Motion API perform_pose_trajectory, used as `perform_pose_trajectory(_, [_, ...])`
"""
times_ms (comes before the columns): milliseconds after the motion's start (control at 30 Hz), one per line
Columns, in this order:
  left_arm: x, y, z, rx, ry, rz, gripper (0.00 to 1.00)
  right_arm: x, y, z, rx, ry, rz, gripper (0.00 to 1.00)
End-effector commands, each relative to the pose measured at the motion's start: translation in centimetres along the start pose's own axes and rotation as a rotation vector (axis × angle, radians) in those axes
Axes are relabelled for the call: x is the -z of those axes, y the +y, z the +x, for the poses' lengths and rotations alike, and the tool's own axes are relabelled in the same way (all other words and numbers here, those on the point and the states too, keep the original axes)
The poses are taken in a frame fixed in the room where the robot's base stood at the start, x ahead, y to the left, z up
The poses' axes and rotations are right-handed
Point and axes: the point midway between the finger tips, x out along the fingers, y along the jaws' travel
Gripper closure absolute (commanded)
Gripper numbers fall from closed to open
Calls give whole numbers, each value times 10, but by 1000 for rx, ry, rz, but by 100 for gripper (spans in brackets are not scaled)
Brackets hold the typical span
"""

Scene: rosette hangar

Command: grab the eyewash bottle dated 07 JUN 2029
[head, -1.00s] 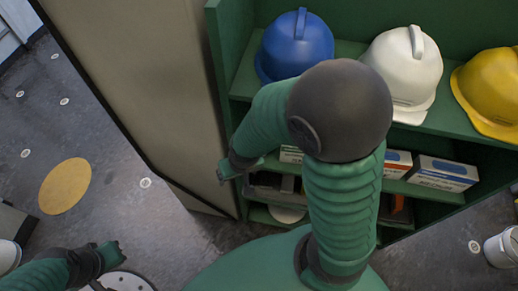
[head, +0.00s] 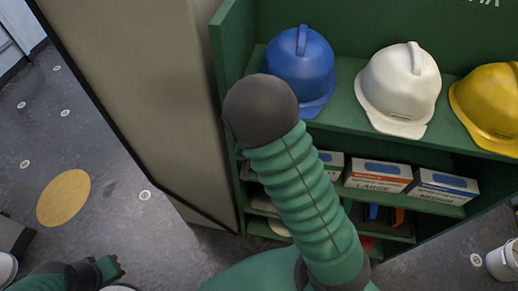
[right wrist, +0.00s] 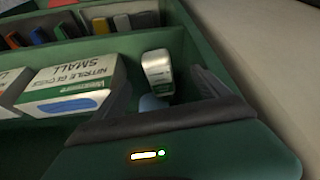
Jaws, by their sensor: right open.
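In the right wrist view a small pale bottle-like thing (right wrist: 158,72) with a green-and-white label stands in a green shelf compartment. No date can be read on it, so I cannot tell whether it is the one dated 07 JUN 2029. My right gripper (right wrist: 165,85) is open, its dark fingers to either side of this thing, and it does not grip it. A blue rounded shape (right wrist: 152,103) shows just below it. In the head view my right arm hides the right gripper. My left gripper (head: 112,268) is at the lower left, away from the shelf; its jaws are too small to judge.
A nitrile glove box marked SMALL (right wrist: 72,85) stands left of the bottle-like thing. The green shelf unit (head: 345,95) holds blue (head: 300,68), white (head: 398,88) and yellow (head: 488,105) helmets above more glove boxes (head: 378,174). A beige panel (head: 140,90) stands close on the left.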

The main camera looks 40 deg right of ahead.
Motion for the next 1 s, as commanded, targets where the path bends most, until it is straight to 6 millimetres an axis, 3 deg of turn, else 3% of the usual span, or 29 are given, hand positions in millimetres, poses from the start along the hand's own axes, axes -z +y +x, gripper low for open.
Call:
perform_pose_trajectory(300, [2, 0, -11, 0, 0, 1, 100, 0, 2, 57, -5, -2, 4, 15])
perform_pose_trajectory(533, [5, 0, -20, 0, 0, 1, 100, 1, 3, 80, -3, -2, 3, 15])
perform_pose_trajectory(733, [7, 0, -29, 0, 0, 0, 100, 2, 5, 112, -3, 0, 2, 15])
perform_pose_trajectory(1000, [7, 0, -28, 0, 0, 0, 100, 2, 4, 120, 0, 1, 5, 15])
